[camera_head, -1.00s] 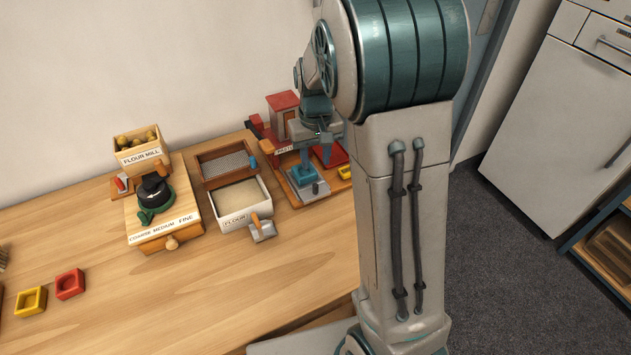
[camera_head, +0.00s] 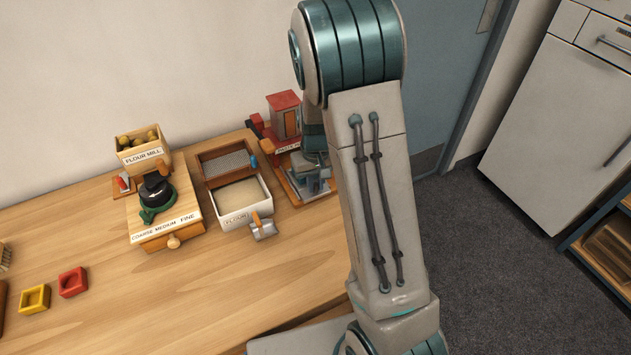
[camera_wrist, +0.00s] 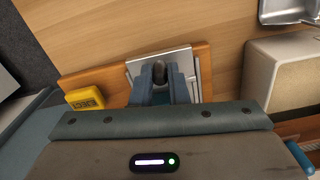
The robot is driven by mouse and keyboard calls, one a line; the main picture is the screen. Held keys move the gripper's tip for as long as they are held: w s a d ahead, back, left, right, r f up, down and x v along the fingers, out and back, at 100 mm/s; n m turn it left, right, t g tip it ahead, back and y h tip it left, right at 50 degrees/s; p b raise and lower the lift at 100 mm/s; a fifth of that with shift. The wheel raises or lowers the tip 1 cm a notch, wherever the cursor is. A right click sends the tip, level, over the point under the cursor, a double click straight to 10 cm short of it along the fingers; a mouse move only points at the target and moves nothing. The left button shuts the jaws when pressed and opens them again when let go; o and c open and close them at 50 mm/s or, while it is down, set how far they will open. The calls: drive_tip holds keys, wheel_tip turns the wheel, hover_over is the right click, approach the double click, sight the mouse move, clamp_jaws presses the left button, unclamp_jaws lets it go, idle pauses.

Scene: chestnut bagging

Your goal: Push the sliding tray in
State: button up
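A silver metal plate (camera_wrist: 158,57), which looks like the sliding tray, lies on a wooden base (camera_wrist: 103,78) in the wrist view. In the head view, the tray (camera_head: 322,190) shows partly at the front of the red press station (camera_head: 287,122), with my arm covering its right side. My gripper (camera_wrist: 161,78) is over the tray, its two blue-grey fingers on either side of a small dark rounded piece. Whether the fingers touch or grip this piece is unclear.
A white flour bin (camera_head: 242,206) with a scoop (camera_head: 263,229) stands left of the station. Further left is the flour mill (camera_head: 158,215). A yellow labelled block (camera_wrist: 86,98) is close to my gripper in the wrist view.

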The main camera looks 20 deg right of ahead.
clamp_jaws()
drive_tip(key=shift+w+a+b, duration=0.15)
drive_tip(key=shift+w+a, duration=0.1)
drive_tip(key=shift+w, duration=0.9)
drive_tip(key=shift+w+a+b, duration=0.1)
drive_tip(key=shift+w+a, duration=0.1)
drive_tip(key=shift+w, duration=0.95)
drive_tip(key=shift+w+a+b, duration=0.15)
drive_tip(key=shift+w+a, duration=0.1)
drive_tip(key=shift+w, duration=0.9)
drive_tip(key=o, duration=0.6)
unclamp_jaws()
drive_tip(key=shift+r, duration=0.15)
wheel_tip(320, 180, up, 14)
drive_tip(key=shift+f+b, duration=0.15)
drive_tip(key=shift+b, duration=0.7)
